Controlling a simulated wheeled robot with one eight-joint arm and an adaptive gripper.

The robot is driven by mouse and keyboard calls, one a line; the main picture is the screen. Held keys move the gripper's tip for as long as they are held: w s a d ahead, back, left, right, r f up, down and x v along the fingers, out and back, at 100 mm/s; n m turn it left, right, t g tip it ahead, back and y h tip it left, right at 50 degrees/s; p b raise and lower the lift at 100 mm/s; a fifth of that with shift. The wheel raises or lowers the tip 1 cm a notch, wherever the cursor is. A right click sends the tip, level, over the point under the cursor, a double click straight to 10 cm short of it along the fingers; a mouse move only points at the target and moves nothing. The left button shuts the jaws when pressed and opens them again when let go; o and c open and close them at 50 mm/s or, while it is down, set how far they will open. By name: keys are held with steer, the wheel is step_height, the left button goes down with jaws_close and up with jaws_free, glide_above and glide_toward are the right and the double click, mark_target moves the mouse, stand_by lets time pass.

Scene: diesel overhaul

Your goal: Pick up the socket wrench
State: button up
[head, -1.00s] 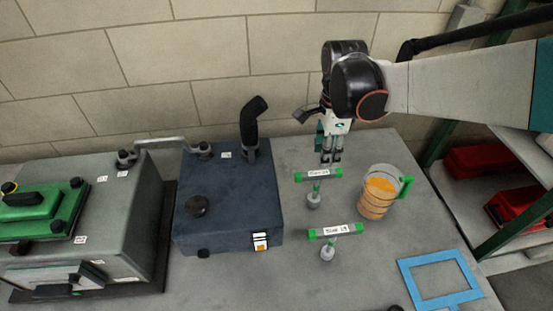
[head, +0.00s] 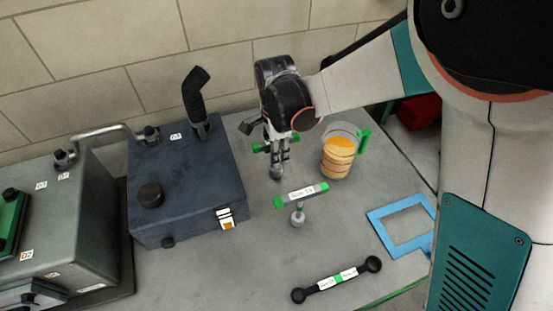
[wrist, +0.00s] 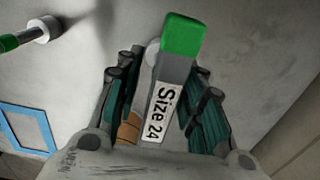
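A T-shaped socket wrench with green ends stands upright on the bench; its shank shows in the head view (head: 277,172). In the wrist view its grey handle (wrist: 172,75) reads "Size 24" and lies between my fingers. My gripper (head: 277,150) is over this wrench and open, with its fingers (wrist: 168,65) on either side of the handle and visible gaps. A second, similar socket wrench (head: 302,194), labelled with what looks like "Size 19", stands nearer the front. Its green end and socket show in the wrist view (wrist: 35,32).
A clear jug (head: 340,152) with orange contents and a green handle stands close right of my gripper. A blue frame (head: 382,222) and a black double-ended wrench (head: 338,280) lie on the bench. A dark blue box (head: 185,185) stands at left.

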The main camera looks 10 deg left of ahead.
steer(key=shift+f, duration=0.35)
jaws_close()
steer(key=shift+r, duration=0.1)
step_height(320, 180, up, 20)
steer(key=p, duration=0.5)
steer(key=shift+s+d, duration=0.1)
stand_by(0.4)
